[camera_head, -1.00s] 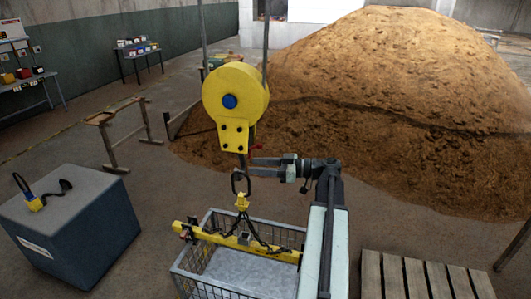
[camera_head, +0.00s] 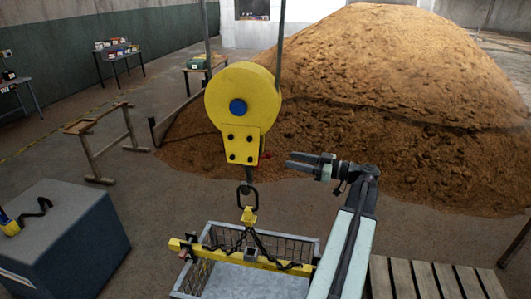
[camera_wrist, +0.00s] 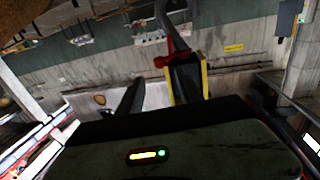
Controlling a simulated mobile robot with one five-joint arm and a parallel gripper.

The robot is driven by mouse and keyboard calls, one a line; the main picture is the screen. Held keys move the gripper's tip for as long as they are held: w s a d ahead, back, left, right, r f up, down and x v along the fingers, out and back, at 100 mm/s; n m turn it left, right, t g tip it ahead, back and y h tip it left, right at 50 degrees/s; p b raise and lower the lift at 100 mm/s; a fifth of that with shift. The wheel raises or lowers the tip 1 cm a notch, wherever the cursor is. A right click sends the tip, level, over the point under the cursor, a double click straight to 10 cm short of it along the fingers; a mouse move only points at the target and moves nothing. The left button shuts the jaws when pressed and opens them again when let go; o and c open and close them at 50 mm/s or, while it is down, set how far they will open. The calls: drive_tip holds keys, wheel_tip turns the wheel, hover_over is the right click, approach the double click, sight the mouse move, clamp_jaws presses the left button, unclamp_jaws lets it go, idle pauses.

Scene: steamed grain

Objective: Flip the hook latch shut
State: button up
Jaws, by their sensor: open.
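A yellow crane block (camera_head: 243,100) with a blue hub hangs in the middle of the head view. Its dark hook shank (camera_head: 247,175) goes down to a ring (camera_head: 248,198) and a yellow lifting beam. A small red part (camera_head: 265,155), apparently the latch, shows at the block's lower right. My gripper (camera_head: 288,161) is open and empty, pointing left, with its tips a little right of the shank and apart from it in the picture. In the wrist view, a red piece (camera_wrist: 174,56) and a grey curved hook (camera_wrist: 175,14) lie beyond my fingers (camera_wrist: 155,86). The latch position is unclear.
The yellow beam (camera_head: 205,249) hangs on chains over a wire basket (camera_head: 310,250). A dark box (camera_head: 75,235) stands left, a wooden pallet (camera_head: 440,280) lower right. A large grain heap (camera_head: 400,90) fills the back. Open floor lies between box and heap.

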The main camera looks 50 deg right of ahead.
drive_tip(key=x, duration=0.8)
clamp_jaws()
idle(1.3)
